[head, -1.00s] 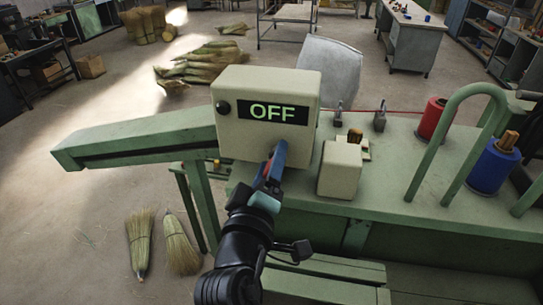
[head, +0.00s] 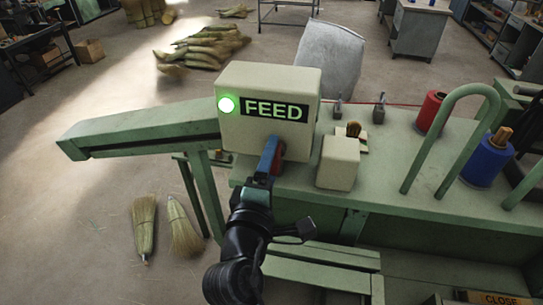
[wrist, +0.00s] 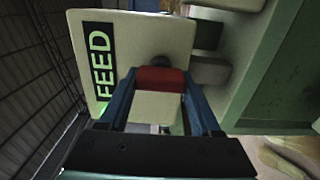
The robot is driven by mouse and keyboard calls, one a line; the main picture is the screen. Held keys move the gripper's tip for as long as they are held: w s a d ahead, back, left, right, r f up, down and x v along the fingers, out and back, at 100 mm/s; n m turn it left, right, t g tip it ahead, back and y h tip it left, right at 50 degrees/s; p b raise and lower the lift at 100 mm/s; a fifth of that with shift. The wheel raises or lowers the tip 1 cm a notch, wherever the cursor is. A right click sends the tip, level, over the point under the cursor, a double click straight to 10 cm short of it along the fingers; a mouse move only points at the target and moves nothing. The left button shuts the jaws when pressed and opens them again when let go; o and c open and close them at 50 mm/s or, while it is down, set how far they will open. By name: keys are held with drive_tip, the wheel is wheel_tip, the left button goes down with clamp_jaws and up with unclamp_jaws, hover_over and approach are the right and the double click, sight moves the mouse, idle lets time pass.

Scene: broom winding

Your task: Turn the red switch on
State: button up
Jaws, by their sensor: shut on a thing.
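The red switch (wrist: 161,80) sits on the front of a cream control box (head: 235,135), below its display. In the wrist view my gripper (wrist: 160,88) has its two blue fingers on either side of the red switch, shut on it. In the head view my gripper (head: 268,160) reaches up to the lower front of the box and mostly hides the switch. The display (head: 275,109) reads FEED in green, and a round lamp (head: 226,105) on the box glows green.
The box stands on a green machine bench (head: 390,190). A smaller cream box (head: 338,163), a red spool (head: 431,112), a blue spool (head: 490,160) and a curved green rail (head: 447,120) are to the right. Two brooms (head: 145,230) lie on the floor at left.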

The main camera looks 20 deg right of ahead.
idle(0.3)
drive_tip(key=o, duration=1.4)
drive_tip(key=shift+b+v, duration=2.65)
drive_tip(key=shift+v, duration=3.85)
drive_tip(key=shift+w, duration=0.1)
